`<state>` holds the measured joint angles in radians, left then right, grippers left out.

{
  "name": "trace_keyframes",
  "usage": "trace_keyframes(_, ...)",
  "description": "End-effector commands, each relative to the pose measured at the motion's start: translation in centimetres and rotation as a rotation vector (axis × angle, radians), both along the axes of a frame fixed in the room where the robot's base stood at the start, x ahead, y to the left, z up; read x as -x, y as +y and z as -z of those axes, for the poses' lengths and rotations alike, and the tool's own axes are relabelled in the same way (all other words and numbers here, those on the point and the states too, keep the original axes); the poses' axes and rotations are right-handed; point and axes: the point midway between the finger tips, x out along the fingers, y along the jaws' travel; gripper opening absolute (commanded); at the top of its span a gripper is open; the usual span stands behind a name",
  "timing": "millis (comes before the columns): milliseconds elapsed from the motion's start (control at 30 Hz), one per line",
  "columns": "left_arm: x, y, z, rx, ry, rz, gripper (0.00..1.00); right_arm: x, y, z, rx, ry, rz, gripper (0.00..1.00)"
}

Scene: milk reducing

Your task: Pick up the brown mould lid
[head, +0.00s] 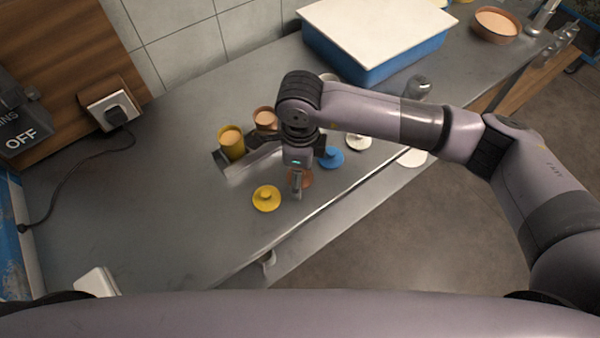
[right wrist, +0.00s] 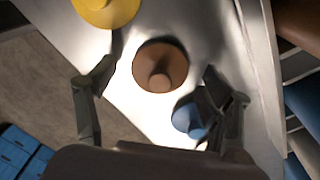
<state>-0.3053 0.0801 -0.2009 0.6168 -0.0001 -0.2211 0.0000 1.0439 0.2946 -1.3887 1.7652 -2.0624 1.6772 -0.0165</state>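The brown mould lid (head: 307,179) lies on the grey counter, partly hidden behind my right gripper (head: 296,180) in the head view. In the right wrist view the brown lid (right wrist: 160,66) shows whole, round with a central knob. It lies between and beyond the two spread fingers of my right gripper (right wrist: 160,82). The right gripper is open and empty, above the lid; I see no contact. My left gripper is not in view.
A yellow lid (head: 266,198) and a blue lid (head: 331,158) lie close on either side. A yellow mould (head: 231,143) and a brown mould (head: 265,118) stand behind. A blue container (head: 375,65) with a white top stands at the back.

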Motion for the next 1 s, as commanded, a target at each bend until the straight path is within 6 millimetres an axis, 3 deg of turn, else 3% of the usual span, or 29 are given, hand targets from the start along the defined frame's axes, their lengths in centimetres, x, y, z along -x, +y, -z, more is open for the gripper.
trace_keyframes(533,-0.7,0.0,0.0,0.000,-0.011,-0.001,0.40,0.0,0.0,-0.1,0.000,0.000,0.000,0.38)
trace_keyframes(833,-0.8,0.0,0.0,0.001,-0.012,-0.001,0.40,0.0,0.0,-0.2,-0.001,0.000,0.000,0.38)
trace_keyframes(1000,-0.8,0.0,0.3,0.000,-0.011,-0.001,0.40,-0.1,0.0,-1.5,-0.002,-0.003,-0.001,0.38)
